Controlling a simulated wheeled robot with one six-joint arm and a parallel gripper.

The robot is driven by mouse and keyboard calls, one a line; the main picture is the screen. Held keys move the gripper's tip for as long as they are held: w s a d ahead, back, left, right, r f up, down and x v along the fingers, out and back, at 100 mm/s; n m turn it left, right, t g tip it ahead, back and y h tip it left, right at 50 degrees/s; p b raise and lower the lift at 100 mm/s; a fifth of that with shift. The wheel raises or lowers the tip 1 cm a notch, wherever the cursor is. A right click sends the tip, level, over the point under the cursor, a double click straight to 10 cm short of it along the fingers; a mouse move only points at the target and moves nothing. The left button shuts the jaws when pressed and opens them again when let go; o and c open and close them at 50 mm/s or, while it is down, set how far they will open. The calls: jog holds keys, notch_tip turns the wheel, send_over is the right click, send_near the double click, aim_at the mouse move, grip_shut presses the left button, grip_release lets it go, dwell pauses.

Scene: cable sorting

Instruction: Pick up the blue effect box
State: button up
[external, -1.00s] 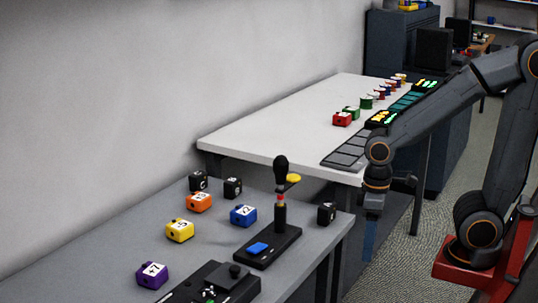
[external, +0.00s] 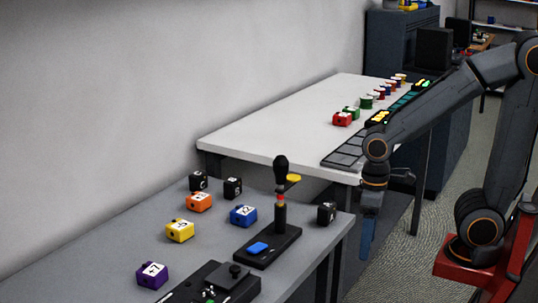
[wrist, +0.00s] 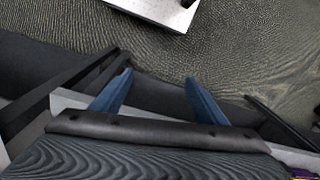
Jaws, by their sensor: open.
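The blue effect box (external: 243,215) sits on the grey table, with a white label on its top. An orange box and a yellow box are to its left, and a black stand is to its right. My gripper (external: 368,240) hangs beyond the right edge of the grey table, apart from the box. In the wrist view my gripper's two blue fingers (wrist: 158,85) are spread with nothing between them. The blue box does not show in the wrist view.
The grey table (external: 100,235) also holds an orange box (external: 199,202), a yellow box (external: 180,230), a purple box (external: 152,275), several black boxes and a black upright stand (external: 281,210). A white table (external: 270,125) stands behind. Carpet lies below my gripper.

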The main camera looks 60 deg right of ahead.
jog(key=w+r+m+p, duration=0.7)
jog(key=w+r+p, duration=0.2)
jog(key=r+p, duration=0.2)
jog(key=w+d+r+m+y+p, duration=0.1)
jog(key=w+d+r+m+p, duration=0.15)
jog(key=w+p, duration=0.2)
jog(key=w+d+r+m+y+p, duration=0.1)
jog(key=w+d+r+m+p, duration=0.1)
jog(key=w+m+p, duration=0.3)
jog(key=m+y+p, duration=0.2)
jog(key=m+p, duration=0.1)
jog(key=m, duration=0.3)
send_near(244, 209)
jog(key=f, duration=0.1)
jog(key=shift+a+p+x, duration=0.15)
jog(key=shift+p+x, duration=0.4)
jog(key=shift+x, duration=1.35)
jog(key=shift+a+p+x, duration=0.1)
jog(key=shift+p+x, duration=0.45)
jog(key=shift+x, duration=1.35)
jog(key=shift+c, duration=0.4)
jog(key=shift+r, duration=0.1)
jog(key=c, duration=1.2)
jog(key=shift+o, duration=0.2)
